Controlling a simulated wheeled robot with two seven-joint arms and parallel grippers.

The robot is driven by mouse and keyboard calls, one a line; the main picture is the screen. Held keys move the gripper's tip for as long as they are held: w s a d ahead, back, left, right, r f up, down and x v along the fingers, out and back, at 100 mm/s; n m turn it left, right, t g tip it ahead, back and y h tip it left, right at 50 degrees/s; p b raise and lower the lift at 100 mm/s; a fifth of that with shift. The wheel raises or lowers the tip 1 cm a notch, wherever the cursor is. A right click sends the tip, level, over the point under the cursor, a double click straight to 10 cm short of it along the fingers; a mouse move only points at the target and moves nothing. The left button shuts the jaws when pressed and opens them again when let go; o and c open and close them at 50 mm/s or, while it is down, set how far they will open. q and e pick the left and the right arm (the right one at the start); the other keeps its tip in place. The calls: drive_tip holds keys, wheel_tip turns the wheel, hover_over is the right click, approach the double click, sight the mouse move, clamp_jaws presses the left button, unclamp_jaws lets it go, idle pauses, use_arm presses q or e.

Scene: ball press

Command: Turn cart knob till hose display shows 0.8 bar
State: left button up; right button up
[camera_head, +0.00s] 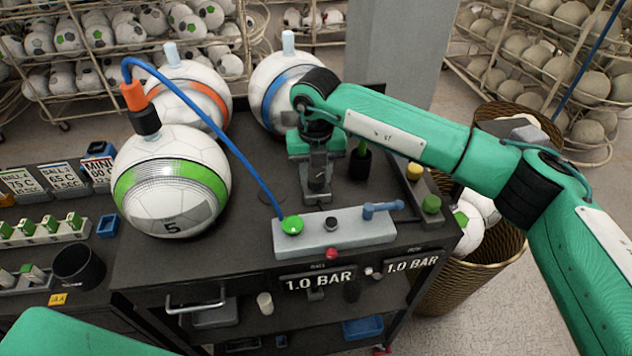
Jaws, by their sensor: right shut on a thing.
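The dark cart (160,262) stands in front of me. Its two front displays, the left one (318,281) and the right one (411,262), both read 1.0 BAR. The left display's label seems to read BALL; the right one's is too small to read surely. My right gripper (318,183) points down at the cart top, behind the grey control block, and is shut on a small dark knob-like piece mostly hidden by the fingers. A blue hose (222,130) runs from the green-banded ball (170,185) to the green fitting (292,225). My left gripper is out of view.
The grey control block (350,236) carries a blue lever (382,209). An orange-banded ball (192,88) and a blue-banded ball (275,85) stand behind. A dark cup (360,163) is right of the gripper. A wicker basket (470,270) stands right of the cart.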

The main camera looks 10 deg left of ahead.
sight(315, 177)
use_arm(q)
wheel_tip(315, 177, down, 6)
drive_tip(key=b, duration=0.5)
use_arm(e)
drive_tip(key=n, duration=0.3)
drive_tip(key=shift+f+n, duration=0.3)
drive_tip(key=shift+n, duration=0.1)
drive_tip(key=n+b, duration=0.1)
drive_tip(key=b, duration=0.1)
drive_tip(key=n+b, duration=0.1)
drive_tip(key=n, duration=0.1)
drive_tip(key=shift+r+n+b, duration=0.2)
drive_tip(key=shift+n+b, duration=0.1)
drive_tip(key=shift+b, duration=0.1)
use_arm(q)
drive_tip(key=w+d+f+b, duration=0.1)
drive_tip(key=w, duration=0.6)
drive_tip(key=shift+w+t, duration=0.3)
use_arm(e)
drive_tip(key=shift+r+n, duration=0.15)
drive_tip(key=shift+n, duration=0.65)
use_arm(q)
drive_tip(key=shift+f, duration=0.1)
use_arm(e)
drive_tip(key=o, duration=1)
